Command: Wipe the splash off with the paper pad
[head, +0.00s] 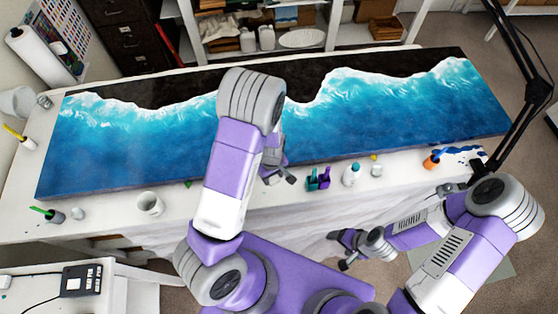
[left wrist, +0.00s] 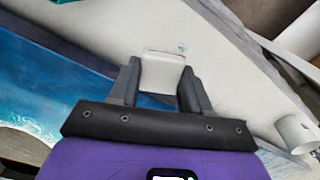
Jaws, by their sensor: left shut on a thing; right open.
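My left gripper (head: 289,180) is over the front part of the table in the head view, partly hidden behind my own arm. In the left wrist view its two fingers (left wrist: 160,90) are shut on a white paper pad (left wrist: 163,68). A small teal splash (left wrist: 183,48) shows on a white surface just beyond the pad's far edge. The pad is hidden in the head view. I cannot tell whether the pad touches the surface. My right gripper (head: 337,250) is open and empty, low in front of the table.
A blue ocean resin panel (head: 130,150) covers most of the white table (head: 110,215). Along the front strip stand a white mug (head: 150,203), teal and purple bottles (head: 318,179), a white bottle (head: 351,175) and an orange cup (head: 431,162). A black lamp arm (head: 525,100) reaches in at right.

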